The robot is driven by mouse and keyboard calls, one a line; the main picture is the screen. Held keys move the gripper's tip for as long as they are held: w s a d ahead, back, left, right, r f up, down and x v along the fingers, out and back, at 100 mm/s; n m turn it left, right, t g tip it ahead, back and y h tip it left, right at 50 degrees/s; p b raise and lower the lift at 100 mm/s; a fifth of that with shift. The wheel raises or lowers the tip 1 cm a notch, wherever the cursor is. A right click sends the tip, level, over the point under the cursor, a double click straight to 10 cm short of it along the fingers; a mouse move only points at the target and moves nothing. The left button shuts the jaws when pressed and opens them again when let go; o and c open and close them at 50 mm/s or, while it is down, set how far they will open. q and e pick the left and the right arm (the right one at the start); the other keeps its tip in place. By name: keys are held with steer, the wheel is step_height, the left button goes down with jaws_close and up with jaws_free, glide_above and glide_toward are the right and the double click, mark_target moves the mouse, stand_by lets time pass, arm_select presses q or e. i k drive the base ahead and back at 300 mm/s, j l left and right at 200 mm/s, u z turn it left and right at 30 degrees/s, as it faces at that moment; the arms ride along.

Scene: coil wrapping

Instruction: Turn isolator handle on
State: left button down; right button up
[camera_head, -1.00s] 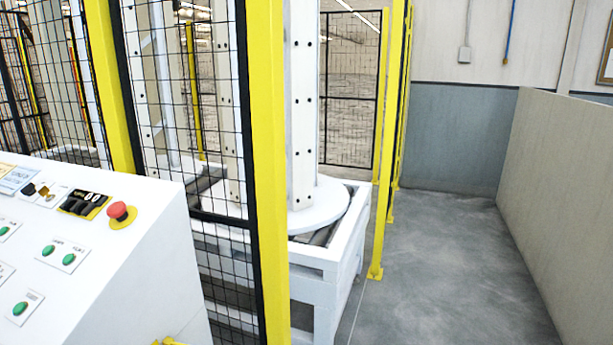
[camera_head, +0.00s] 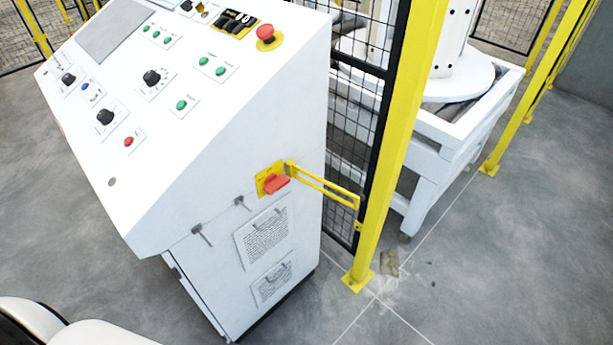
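The isolator handle (camera_head: 277,185) is a red knob on a yellow plate, on the side face of the white control cabinet (camera_head: 215,215). It lies roughly level in the picture. A yellow slotted bar (camera_head: 325,186) sticks out to the right beside it, toward the fence post. Neither of my grippers is in view. A white and black rounded part at the bottom left looks like part of my own body, well apart from the handle.
A yellow fence post (camera_head: 402,145) with black mesh stands right of the cabinet. Behind it is a white machine frame (camera_head: 440,140). A red emergency stop button (camera_head: 267,35) sits on the sloped panel.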

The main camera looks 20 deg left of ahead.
mark_target(273, 183)
steer(key=i+l+u, duration=0.1)
steer(key=u, duration=0.35)
steer(key=l+u, duration=0.1)
steer(key=u, duration=0.35)
steer(key=i+l+u, duration=0.15)
steer(key=u, duration=0.3)
steer(key=l+u, duration=0.15)
steer(key=u, duration=0.3)
steer(key=l+u, duration=0.2)
steer(key=u, duration=0.25)
steer(key=l+u, duration=0.2)
steer(key=l, duration=0.35)
steer(key=l+u, duration=0.25)
steer(key=l, duration=0.3)
steer(key=k+l+u, duration=0.2)
steer(key=l, duration=0.3)
steer(key=l+u, duration=0.25)
steer(key=l, duration=0.25)
steer(key=k+l, duration=0.1)
steer(key=l, duration=0.45)
steer(key=k, duration=0.05)
